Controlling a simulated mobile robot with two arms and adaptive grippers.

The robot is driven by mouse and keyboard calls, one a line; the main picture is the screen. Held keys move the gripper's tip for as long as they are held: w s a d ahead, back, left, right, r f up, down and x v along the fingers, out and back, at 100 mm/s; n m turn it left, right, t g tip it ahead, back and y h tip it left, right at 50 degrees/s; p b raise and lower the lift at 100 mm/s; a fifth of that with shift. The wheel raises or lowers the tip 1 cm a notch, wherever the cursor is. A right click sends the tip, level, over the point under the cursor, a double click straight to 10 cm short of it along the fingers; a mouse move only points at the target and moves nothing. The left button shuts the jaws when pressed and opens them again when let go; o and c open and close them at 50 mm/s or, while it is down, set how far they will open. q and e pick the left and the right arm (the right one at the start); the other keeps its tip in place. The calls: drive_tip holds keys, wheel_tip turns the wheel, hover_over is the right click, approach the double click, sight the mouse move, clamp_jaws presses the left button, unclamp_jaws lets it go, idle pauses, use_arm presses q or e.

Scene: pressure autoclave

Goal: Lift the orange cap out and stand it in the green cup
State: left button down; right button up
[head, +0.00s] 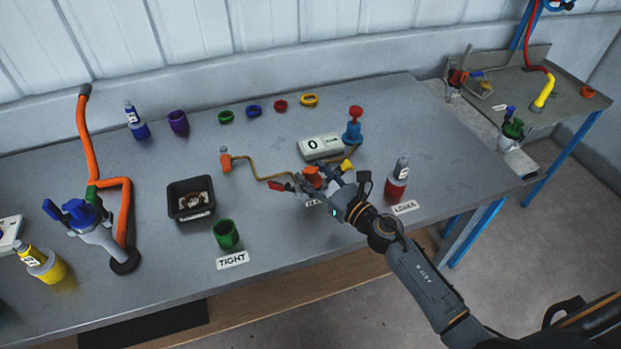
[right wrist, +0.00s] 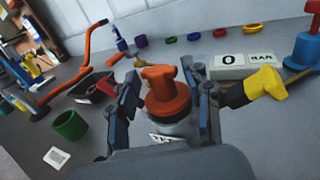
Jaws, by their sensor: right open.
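The orange cap (right wrist: 165,88) sits on top of a grey vessel on the bench. In the head view the cap (head: 312,174) is partly hidden by my right gripper (head: 311,187). In the right wrist view my right gripper (right wrist: 168,100) is open, with one finger on each side of the cap; I cannot tell whether they touch it. The green cup (head: 227,235) stands empty-looking at the bench's front, left of the gripper, behind a TIGHT label (head: 233,260). The cup also shows at the left of the right wrist view (right wrist: 70,126). My left gripper is not in view.
A yellow-handled valve (head: 346,165) and a red-handled part (head: 279,187) flank the vessel. A display box (head: 320,146) and blue-red fitting (head: 353,126) stand behind it. A red cup with a bottle (head: 397,182) is at right. A black tray (head: 190,199) lies left, behind the green cup.

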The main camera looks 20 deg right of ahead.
drive_tip(key=shift+x, duration=0.8)
drive_tip(key=shift+s+d+r, duration=0.1)
drive_tip(key=shift+c, duration=1.1)
clamp_jaws()
drive_tip(key=shift+r, duration=0.1)
